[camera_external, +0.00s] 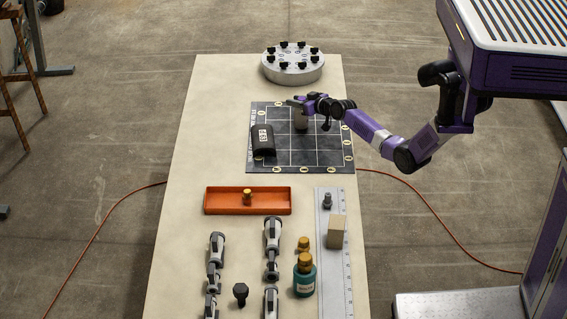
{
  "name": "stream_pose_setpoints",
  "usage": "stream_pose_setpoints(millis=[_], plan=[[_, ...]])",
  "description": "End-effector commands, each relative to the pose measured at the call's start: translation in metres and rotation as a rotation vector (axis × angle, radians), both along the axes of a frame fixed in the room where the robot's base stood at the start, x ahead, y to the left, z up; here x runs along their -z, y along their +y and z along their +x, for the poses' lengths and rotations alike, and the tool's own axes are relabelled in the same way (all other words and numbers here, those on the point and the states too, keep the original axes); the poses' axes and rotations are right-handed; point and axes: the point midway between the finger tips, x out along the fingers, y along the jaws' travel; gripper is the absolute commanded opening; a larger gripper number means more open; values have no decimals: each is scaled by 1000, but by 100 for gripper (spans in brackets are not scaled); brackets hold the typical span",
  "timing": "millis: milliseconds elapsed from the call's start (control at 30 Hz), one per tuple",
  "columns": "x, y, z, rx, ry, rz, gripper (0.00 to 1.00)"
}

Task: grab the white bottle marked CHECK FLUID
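No white bottle with a readable CHECK FLUID mark shows clearly. A teal bottle (304,281) with a brass cap and a pale label stands upright at the front right of the table; its lettering is too small to read. My gripper (298,107) is over the black gridded mat (326,159), near its far edge. A small grey upright piece (300,122) shows right below the gripper; I cannot tell whether it is held, touched or only behind the fingers. The finger gap is too small to make out.
A black block with a white label (263,141) lies left of the gripper. A round metal flange (292,67) with black knobs stands behind. An orange tray (219,201), a ruler plate (325,262), a beige block (336,231) and jointed grey tools (272,235) occupy the front.

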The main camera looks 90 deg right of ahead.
Motion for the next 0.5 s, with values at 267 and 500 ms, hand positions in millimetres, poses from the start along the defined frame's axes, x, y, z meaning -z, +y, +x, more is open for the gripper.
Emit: stream_pose_setpoints(millis=[267, 500], plan=[[0, 0, 0, 0, 0, 0, 0], [0, 0, 0, 0, 0, 0, 0]])
